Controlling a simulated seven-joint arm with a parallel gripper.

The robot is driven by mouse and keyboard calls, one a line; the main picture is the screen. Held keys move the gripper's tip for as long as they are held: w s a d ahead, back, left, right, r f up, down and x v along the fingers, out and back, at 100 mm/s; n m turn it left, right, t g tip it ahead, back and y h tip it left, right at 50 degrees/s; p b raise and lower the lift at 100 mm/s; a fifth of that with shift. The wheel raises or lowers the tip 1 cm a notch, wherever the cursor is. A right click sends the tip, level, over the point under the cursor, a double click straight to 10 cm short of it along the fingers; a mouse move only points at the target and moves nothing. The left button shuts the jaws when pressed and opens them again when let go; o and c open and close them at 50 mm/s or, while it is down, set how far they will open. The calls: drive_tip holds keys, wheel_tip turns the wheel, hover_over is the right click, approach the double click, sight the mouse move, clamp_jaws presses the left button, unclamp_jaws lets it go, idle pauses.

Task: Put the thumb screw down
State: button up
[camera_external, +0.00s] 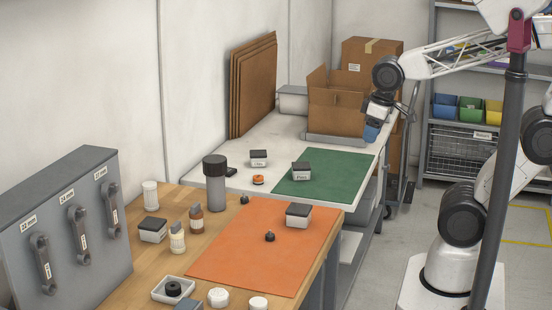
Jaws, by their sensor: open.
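A small black knob-topped piece (270,237), which looks like a thumb screw, stands on the orange mat (225,262). A similar small dark piece (244,199) stands on the wood bench just behind that mat. I cannot tell for sure which of them is the thumb screw. My gripper (372,131) hangs over the far right part of the white table, in front of the open cardboard box and well away from both pieces. It is open. Its fingers are small and blurred here, with a blue part at the tip.
An orange-and-black piece (258,180) is nearby. A tall grey cylinder (216,188), bottles and a white tray (172,291) stand around the orange mat. A dark post stands right.

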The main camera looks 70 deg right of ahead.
idle(0.3)
drive_tip(key=m+g, duration=0.3)
drive_tip(key=m, duration=0.7)
hover_over(270, 232)
drive_tip(key=d, duration=0.1)
wheel_tip(270, 232, down, 17)
drive_tip(key=shift+w+r, duration=0.15)
drive_tip(key=shift+w+a+f, duration=0.1)
drive_tip(key=shift+a+f, duration=0.1)
drive_tip(key=shift+f, duration=0.1)
drive_tip(key=shift+f, duration=1.2)
drive_tip(key=shift+f, duration=0.1)
drive_tip(key=shift+f, duration=2.5)
